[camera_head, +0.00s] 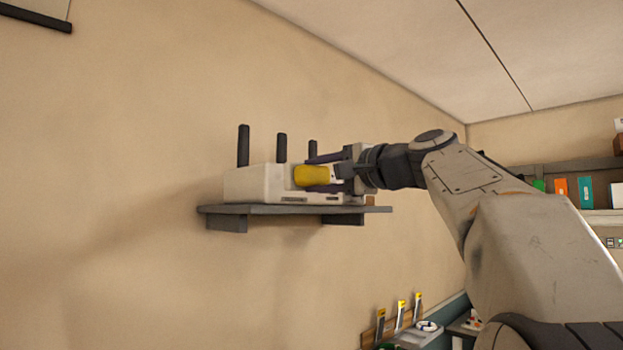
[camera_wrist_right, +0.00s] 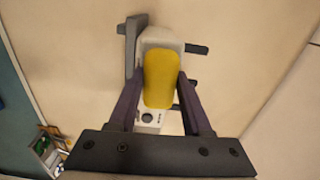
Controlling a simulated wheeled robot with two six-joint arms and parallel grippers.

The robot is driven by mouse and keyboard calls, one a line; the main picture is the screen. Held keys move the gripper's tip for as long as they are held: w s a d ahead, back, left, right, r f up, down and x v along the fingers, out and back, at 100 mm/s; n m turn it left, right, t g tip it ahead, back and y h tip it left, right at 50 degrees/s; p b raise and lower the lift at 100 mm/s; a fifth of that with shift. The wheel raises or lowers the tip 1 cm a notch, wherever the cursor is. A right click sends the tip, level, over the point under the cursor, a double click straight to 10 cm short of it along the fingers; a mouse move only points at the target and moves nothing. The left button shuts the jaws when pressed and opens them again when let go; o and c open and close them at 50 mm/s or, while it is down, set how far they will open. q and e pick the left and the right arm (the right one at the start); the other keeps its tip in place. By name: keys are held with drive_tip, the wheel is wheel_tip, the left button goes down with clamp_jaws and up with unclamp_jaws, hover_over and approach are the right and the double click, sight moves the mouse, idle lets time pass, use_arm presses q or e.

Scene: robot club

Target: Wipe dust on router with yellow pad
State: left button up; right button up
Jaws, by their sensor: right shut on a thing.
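The router (camera_head: 258,184) is a pale box with three dark upright antennas, standing on a dark wall shelf (camera_head: 290,210). My right gripper (camera_head: 318,176) is at the router's right part, shut on the yellow pad (camera_head: 311,176). In the right wrist view the pad (camera_wrist_right: 159,79) lies between the two dark fingers (camera_wrist_right: 158,100), with the router (camera_wrist_right: 155,38) directly behind it. The pad appears to be against or very close to the router; contact is hard to tell. No dust can be made out. My left gripper is not in view.
The shelf (camera_wrist_right: 134,45) is narrow, and the antennas (camera_head: 243,146) rise above the router. A bench with tools (camera_head: 400,315) lies below at the right. A shelf with coloured boxes (camera_head: 561,189) is at far right.

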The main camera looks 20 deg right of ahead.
drive_tip(key=shift+w, duration=0.1)
drive_tip(key=shift+p+x, duration=1.1)
drive_tip(key=shift+x, duration=2.2)
drive_tip(key=shift+p+x, duration=0.4)
drive_tip(key=shift+x, duration=0.6)
drive_tip(key=shift+a, duration=0.15)
drive_tip(key=w+d, duration=0.1)
drive_tip(key=d, duration=0.3)
drive_tip(key=shift+s+a+f, duration=0.1)
drive_tip(key=shift+s+a, duration=0.1)
drive_tip(key=shift+a, duration=0.8)
drive_tip(key=shift+s+a, duration=0.25)
drive_tip(key=shift+a, duration=0.8)
